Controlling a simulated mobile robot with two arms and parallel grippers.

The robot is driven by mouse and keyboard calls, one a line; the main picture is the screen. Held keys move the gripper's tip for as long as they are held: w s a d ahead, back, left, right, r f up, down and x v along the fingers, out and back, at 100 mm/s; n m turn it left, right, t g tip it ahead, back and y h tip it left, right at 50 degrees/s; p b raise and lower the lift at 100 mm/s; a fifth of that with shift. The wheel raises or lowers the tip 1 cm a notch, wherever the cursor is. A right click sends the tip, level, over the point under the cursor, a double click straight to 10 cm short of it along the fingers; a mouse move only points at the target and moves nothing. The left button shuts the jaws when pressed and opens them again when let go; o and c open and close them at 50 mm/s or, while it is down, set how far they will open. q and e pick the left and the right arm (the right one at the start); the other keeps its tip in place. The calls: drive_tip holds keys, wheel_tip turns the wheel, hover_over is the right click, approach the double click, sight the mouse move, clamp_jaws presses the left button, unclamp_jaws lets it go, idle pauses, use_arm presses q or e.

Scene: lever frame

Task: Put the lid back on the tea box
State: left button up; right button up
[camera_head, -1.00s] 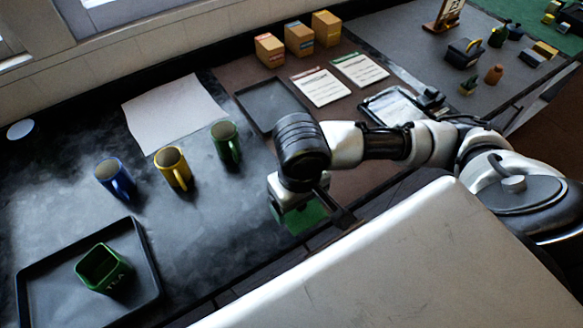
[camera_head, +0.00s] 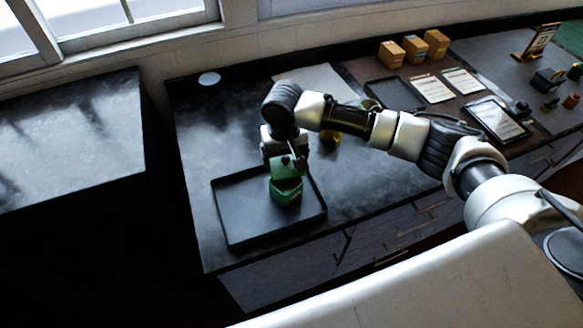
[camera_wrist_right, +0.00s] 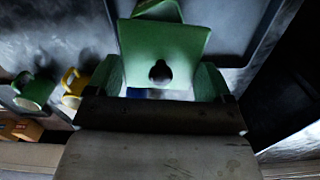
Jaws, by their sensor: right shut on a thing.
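The green tea box (camera_head: 286,194) stands in the dark tray (camera_head: 238,212) on the counter. My right gripper (camera_head: 291,160) is shut on the green lid (camera_head: 283,168) and holds it just over the box. In the right wrist view, the lid (camera_wrist_right: 185,42) with its dark round knob fills the middle, between the fingers of my gripper (camera_wrist_right: 160,76). A green part of the tea box (camera_wrist_right: 160,11) shows past the lid's edge. The lid hides most of the box's opening, and I cannot tell whether they touch. My left gripper is not in view.
A yellow mug (camera_wrist_right: 72,84) and a green mug (camera_wrist_right: 36,91) stand beside the tray. In the head view, my arm partly covers the mugs. Several small boxes (camera_head: 414,48), cards and a second tray lie farther right. The tray's left part is bare.

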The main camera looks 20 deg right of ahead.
drive_tip(key=shift+w+a, duration=0.15)
drive_tip(key=shift+a, duration=0.15)
drive_tip(key=shift+w+d+f+b, duration=0.2)
drive_tip(key=shift+d+f+b, duration=0.4)
drive_tip(key=shift+f+b, duration=0.25)
drive_tip(key=f+b, duration=0.4)
drive_tip(key=shift+a+f, duration=0.2)
drive_tip(key=shift+f, duration=0.15)
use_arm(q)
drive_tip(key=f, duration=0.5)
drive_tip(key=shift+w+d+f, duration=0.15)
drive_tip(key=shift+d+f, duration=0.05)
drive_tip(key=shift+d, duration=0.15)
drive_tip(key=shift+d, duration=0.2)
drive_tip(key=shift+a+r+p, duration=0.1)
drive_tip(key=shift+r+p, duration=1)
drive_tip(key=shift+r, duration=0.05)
use_arm(e)
drive_tip(key=shift+s, duration=0.1)
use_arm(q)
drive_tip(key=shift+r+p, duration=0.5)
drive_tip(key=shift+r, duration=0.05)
use_arm(e)
drive_tip(key=shift+f, duration=0.2)
